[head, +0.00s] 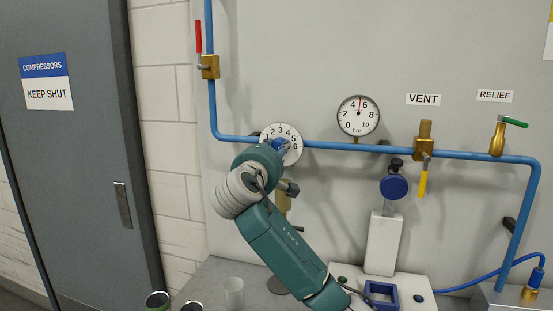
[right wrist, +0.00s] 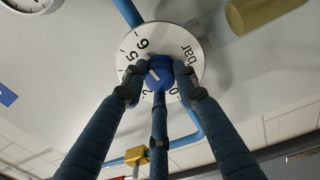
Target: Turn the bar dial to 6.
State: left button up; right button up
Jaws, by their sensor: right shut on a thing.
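The bar dial is a round white plate (head: 293,154) numbered along its edge, on the blue pipe at the wall. In the right wrist view its plate (right wrist: 166,38) shows 5, 6 and "bar"; some other numbers are behind my fingers. The blue knob (right wrist: 160,67) at its middle has a short white mark; I cannot tell exactly which number it points to. My right gripper (right wrist: 157,82) is shut on the knob, its blue fingers around it. In the head view my wrist hides most of the grip. My left gripper is not in view.
A pressure gauge (head: 358,117) right of the dial has its red needle near 5, between 4 and 6. A red-handled valve (head: 209,66), a yellow-handled vent valve (head: 424,145) and a green-handled relief valve (head: 497,138) sit on the pipe. A cup (head: 233,293) stands below.

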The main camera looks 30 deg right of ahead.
jog(key=shift+f+m+b, duration=0.2)
jog(key=shift+m+b, duration=0.15)
jog(key=shift+m, duration=0.15)
dwell(0.3)
jog(key=o, duration=1.1)
jog(key=shift+r, duration=0.1)
jog(key=shift+o, duration=0.2)
jog(key=shift+a, duration=0.15)
jog(key=v, duration=1.2)
jog(key=shift+w, duration=0.1)
